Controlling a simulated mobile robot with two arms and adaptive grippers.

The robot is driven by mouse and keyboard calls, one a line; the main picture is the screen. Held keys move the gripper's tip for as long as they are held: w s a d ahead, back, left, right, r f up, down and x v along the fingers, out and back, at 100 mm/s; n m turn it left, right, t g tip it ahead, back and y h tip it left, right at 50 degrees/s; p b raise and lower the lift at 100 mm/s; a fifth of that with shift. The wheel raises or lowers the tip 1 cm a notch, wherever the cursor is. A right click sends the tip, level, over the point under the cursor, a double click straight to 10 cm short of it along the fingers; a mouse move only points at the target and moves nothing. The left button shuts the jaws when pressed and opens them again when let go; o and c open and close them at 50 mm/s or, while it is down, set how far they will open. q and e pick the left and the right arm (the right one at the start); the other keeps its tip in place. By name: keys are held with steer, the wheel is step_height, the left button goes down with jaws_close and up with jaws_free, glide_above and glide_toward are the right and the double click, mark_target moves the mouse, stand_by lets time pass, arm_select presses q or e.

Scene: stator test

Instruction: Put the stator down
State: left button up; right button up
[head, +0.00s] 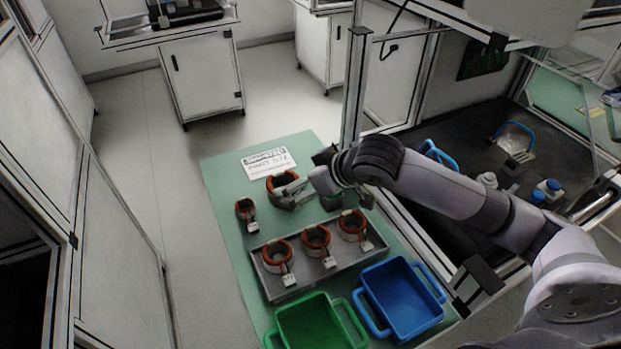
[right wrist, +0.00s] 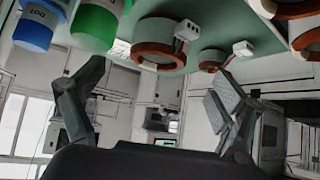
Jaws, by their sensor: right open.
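A large stator (head: 282,184) with an orange-red winding and a grey core stands on the green table (head: 222,182), beside my right gripper (head: 290,195). The gripper partly covers it in the head view. In the right wrist view, my right gripper (right wrist: 155,112) has its fingers wide apart with nothing between them. That view is upside down, with a stator (right wrist: 165,40) and a smaller stator (right wrist: 212,60) on the table above the fingers. The smaller stator (head: 246,209) stands at the left in the head view. My left gripper is not in view.
A grey tray (head: 318,281) holds three stators. A green bin (head: 318,325) and a blue bin (head: 405,298) stand nearer. A white sign (head: 268,162) lies at the far end. Blue (right wrist: 35,28) and green (right wrist: 95,25) cylinders show in the wrist view. A framed enclosure stands right.

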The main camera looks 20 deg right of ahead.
steer(key=shift+v, duration=1.6)
